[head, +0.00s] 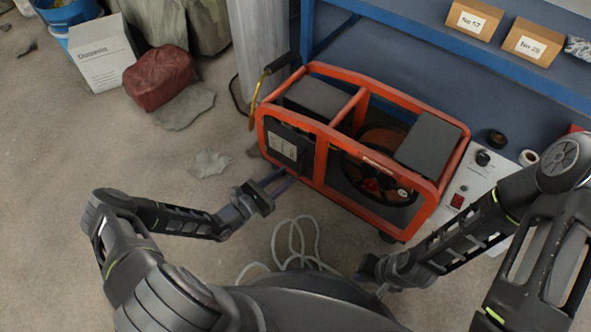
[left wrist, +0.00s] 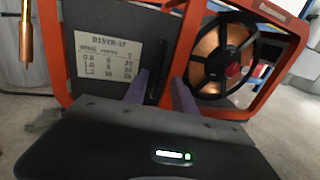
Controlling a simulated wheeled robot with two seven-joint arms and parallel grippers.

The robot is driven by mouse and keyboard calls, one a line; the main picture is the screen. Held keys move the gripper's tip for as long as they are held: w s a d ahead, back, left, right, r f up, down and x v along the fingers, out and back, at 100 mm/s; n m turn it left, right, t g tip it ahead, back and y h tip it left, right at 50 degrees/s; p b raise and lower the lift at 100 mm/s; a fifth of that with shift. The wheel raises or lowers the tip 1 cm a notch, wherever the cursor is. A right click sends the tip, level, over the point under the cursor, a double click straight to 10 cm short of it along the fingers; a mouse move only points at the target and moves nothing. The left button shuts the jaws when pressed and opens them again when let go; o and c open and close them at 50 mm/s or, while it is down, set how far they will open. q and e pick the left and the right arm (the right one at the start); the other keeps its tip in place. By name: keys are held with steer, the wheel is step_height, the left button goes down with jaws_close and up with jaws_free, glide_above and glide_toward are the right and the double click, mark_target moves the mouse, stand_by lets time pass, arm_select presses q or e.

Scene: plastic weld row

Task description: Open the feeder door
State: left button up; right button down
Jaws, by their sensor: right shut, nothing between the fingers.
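The feeder is an orange-red tubular frame (head: 358,75) standing by the blue shelving, with a copper-coloured wire spool (left wrist: 222,60) inside. Its door looks like the dark panel (head: 288,147) at the near left end, carrying a pale printed label (left wrist: 106,55). The panel sits flush in the frame and looks closed. A slim black upright handle (left wrist: 157,70) shows at the panel's right side. My left gripper (head: 277,180) points at the panel, its fingers apart in the left wrist view (left wrist: 160,95), with the handle seen between them. Contact cannot be told. My right gripper (head: 368,272) is shut and empty, low at centre.
A torch with a yellow-brown hose (head: 256,98) hangs at the feeder's left corner. A pale coiled cable (head: 297,245) lies on the floor below. A white control box (head: 470,185) stands at right. Rocks and a red sack (head: 158,77) lie at upper left; the left floor is mostly clear.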

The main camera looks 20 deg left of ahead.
arm_select(q)
steer(key=b+x, duration=0.1)
steer(key=x, duration=0.4)
jaws_close()
stand_by(1.4)
